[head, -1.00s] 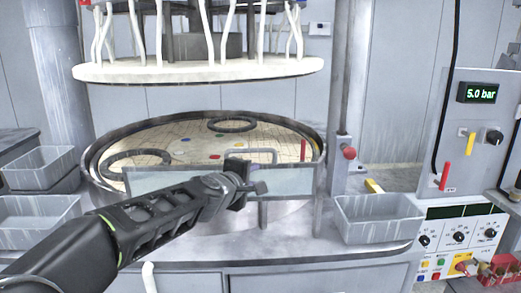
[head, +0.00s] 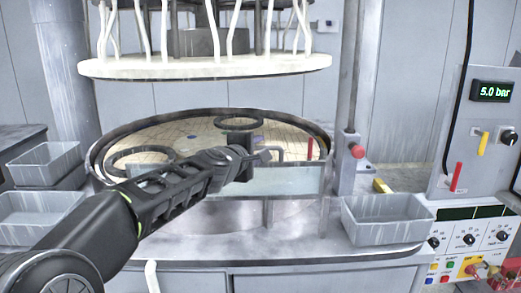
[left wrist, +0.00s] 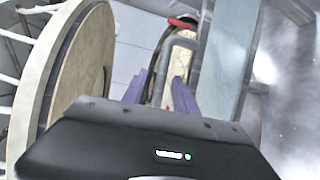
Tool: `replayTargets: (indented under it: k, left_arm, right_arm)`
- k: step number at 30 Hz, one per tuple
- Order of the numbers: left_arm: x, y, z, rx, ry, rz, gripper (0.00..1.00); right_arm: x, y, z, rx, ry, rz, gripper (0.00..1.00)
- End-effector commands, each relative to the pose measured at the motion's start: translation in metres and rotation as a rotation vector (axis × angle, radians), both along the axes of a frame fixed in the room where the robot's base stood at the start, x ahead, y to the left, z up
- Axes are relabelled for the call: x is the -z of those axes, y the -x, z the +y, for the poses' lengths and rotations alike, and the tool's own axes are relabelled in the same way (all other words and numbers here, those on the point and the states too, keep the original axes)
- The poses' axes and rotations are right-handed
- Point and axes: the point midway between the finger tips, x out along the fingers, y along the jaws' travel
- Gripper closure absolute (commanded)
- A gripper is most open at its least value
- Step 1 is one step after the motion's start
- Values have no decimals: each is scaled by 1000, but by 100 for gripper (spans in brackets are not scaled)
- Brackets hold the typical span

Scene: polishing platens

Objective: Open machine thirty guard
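The machine guard (head: 292,181) is a clear, pale panel standing upright at the front of the round polishing platen (head: 190,130). A grey loop handle (head: 281,150) rises from its top edge and also shows in the left wrist view (left wrist: 190,52). My left gripper (head: 264,154) is at the guard's top edge, close to the handle. In the left wrist view its two fingers (left wrist: 160,88) are apart, with the handle just beyond or between them; I cannot tell whether they touch it. My right gripper is not in view.
A white upper plate (head: 210,67) with hanging hoses is above the platen. Grey bins stand left (head: 45,163) and right (head: 385,219). A red button (head: 357,152) is on the post right of the guard. A panel reading 5.0 bar (head: 493,92) is at far right.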

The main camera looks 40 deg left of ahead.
Motion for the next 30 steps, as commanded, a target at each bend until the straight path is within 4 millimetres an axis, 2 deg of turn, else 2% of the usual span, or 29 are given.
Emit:
replayTargets:
  k: [3, 6, 15, 28, 30]
  left_arm:
    - [5, -16, 5, -1, 0, 2, 66]
    - [6, -23, 8, -1, -1, 1, 66]
    - [5, -25, 8, -1, 0, 0, 66]
    - [5, -25, 8, -1, -1, 0, 100]
    - [5, -25, 8, -1, -1, 0, 100]
  right_arm:
    - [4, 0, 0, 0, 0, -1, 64]
    - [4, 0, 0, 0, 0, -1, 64]
    - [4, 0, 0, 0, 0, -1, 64]
    - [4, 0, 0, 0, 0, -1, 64]
    - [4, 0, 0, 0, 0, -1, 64]
